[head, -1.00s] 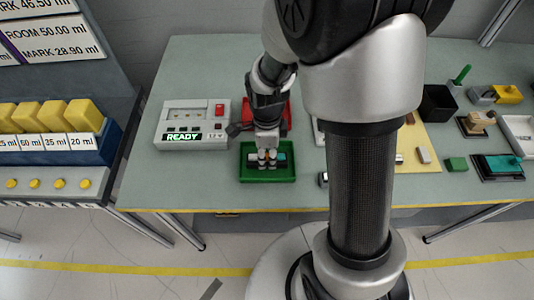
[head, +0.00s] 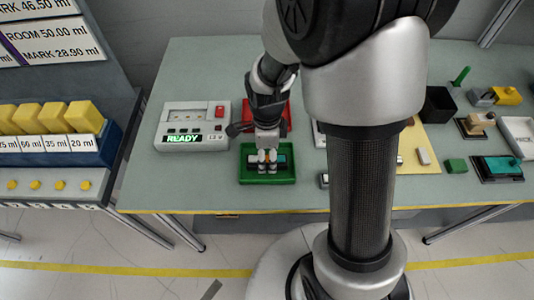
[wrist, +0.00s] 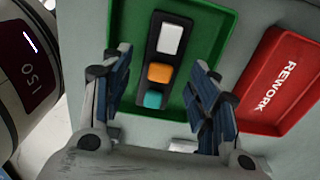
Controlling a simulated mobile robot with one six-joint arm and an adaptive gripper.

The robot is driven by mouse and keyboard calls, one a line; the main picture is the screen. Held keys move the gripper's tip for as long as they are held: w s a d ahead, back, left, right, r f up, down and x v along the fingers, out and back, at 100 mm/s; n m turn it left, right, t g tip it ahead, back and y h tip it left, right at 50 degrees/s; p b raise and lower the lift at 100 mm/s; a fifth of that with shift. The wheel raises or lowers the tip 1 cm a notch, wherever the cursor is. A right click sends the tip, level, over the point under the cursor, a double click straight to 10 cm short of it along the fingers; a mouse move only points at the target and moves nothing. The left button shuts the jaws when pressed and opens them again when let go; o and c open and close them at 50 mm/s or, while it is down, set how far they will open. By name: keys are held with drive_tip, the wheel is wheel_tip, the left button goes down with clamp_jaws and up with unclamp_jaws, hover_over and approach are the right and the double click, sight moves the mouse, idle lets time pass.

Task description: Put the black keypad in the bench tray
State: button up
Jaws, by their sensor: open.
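The black keypad (wrist: 164,57), with one white, one orange and one teal button, lies in a green tray (wrist: 208,108). In the head view the keypad (head: 281,160) is partly hidden by my fingers, and the green tray (head: 267,181) stands near the front edge of the bench. My gripper (head: 267,158) points down over the tray. In the wrist view my gripper (wrist: 160,60) is open, with one finger on each side of the keypad and visible gaps between them. No label shows on the green tray.
A red tray marked REWORK (wrist: 285,80) sits beside the green tray. A white device reading READY (head: 193,127) stands to the left. A black bin (head: 438,104), a green block (head: 457,164) and a white tray (head: 519,133) are at the right.

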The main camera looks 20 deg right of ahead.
drive_tip(key=s+r+n+t+p, duration=0.1)
drive_tip(key=s+r+n+p, duration=0.2)
drive_tip(key=r, duration=0.7)
drive_tip(key=s+r+n+t+p, duration=0.15)
drive_tip(key=r+n, duration=0.35)
drive_tip(key=r, duration=0.6)
drive_tip(key=s+r+n+t, duration=0.2)
drive_tip(key=s+r+n, duration=0.3)
drive_tip(key=s+n, duration=0.5)
drive_tip(key=n, duration=0.3)
drive_tip(key=shift+s+n+b, duration=0.25)
drive_tip(key=shift+n+b, duration=0.05)
drive_tip(key=shift+b, duration=0.1)
